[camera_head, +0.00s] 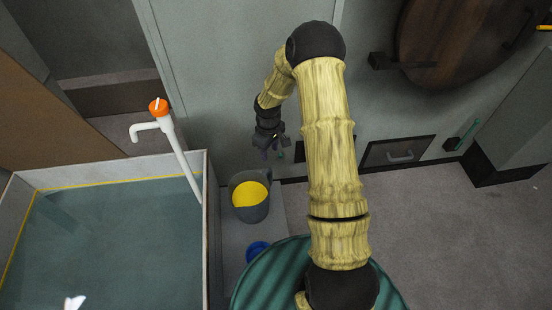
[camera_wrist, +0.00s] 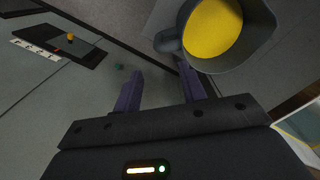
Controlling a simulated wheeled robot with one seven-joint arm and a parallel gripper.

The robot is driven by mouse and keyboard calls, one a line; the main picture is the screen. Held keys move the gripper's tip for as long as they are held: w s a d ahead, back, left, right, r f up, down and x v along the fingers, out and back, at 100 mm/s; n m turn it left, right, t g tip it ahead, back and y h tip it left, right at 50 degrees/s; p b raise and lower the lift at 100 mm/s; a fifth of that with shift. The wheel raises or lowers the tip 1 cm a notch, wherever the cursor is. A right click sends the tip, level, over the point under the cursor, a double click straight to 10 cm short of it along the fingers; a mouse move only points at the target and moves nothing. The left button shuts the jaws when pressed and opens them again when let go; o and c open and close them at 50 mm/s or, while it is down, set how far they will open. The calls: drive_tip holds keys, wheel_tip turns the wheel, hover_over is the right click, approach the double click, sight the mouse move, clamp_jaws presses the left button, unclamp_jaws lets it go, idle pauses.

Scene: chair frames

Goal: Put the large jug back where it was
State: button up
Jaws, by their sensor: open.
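The large jug is a dark grey jug (camera_head: 254,213) with yellow inside. It stands upright on a grey ledge (camera_head: 233,262) beside the tank, near the wall. In the wrist view the jug (camera_wrist: 237,63) is at the upper right, with its handle pointing left toward my fingers. My gripper (camera_head: 274,150) hangs just beyond and to the right of the jug in the head view. In the wrist view its two purple fingers (camera_wrist: 160,88) are apart with nothing between them. The jug's handle is close to the right finger; I cannot tell whether they touch.
A water-filled tank (camera_head: 206,235) stands left, with a white pipe (camera_head: 181,155) with an orange top at its edge. A round brown wooden object (camera_head: 450,40) is at upper right. Floor at right is clear.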

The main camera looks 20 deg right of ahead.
drive_tip(key=s+a+r+m+t, duration=0.1)
drive_tip(key=s+a+r+m, duration=0.1)
drive_tip(key=s+r, duration=0.8)
drive_tip(key=s+a+r+m+t, duration=0.1)
drive_tip(key=s+r+m, duration=0.3)
drive_tip(key=s+r, duration=0.6)
drive_tip(key=shift+s+a+r, duration=0.4)
drive_tip(key=shift+s+a, duration=0.1)
drive_tip(key=shift+a, duration=0.05)
